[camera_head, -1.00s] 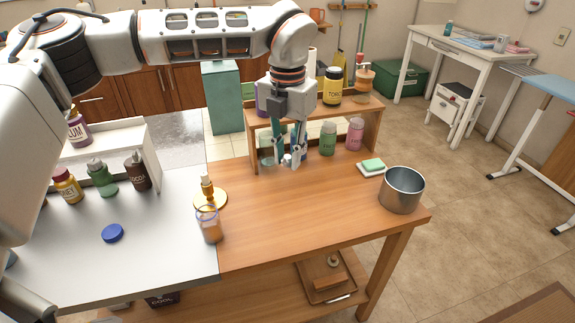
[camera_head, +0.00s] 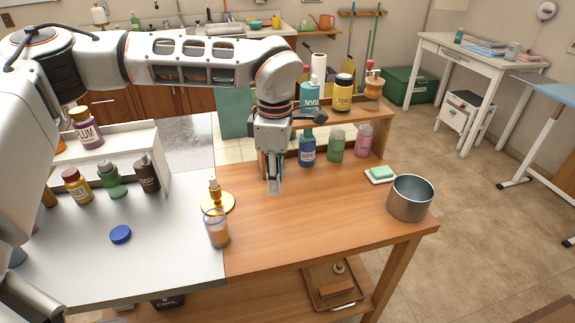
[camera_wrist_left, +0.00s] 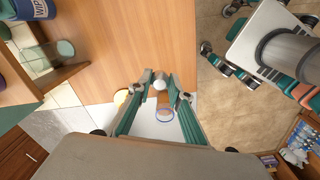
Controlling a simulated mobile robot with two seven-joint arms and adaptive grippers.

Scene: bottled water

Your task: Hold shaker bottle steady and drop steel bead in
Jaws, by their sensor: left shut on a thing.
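The shaker bottle (camera_head: 217,230) is a small clear cup with a blue rim and orange-brown contents. It stands upright on the table near the seam with the pale counter. Its blue rim (camera_wrist_left: 165,114) shows between my fingers in the left wrist view, beyond the bead. My left gripper (camera_head: 274,188) points down over the wooden top, right of and behind the bottle, apart from it. In the left wrist view its fingertips (camera_wrist_left: 161,80) are shut on a small pale round steel bead (camera_wrist_left: 159,85). The bead cannot be made out in the head view. My right gripper is not in view.
A gold stand (camera_head: 214,200) is close behind the bottle. A blue cap (camera_head: 120,234) lies on the pale counter (camera_head: 75,265). A steel pot (camera_head: 410,197) and a green sponge (camera_head: 381,172) are at the right. Bottles line a wooden shelf (camera_head: 378,137). The middle wood is clear.

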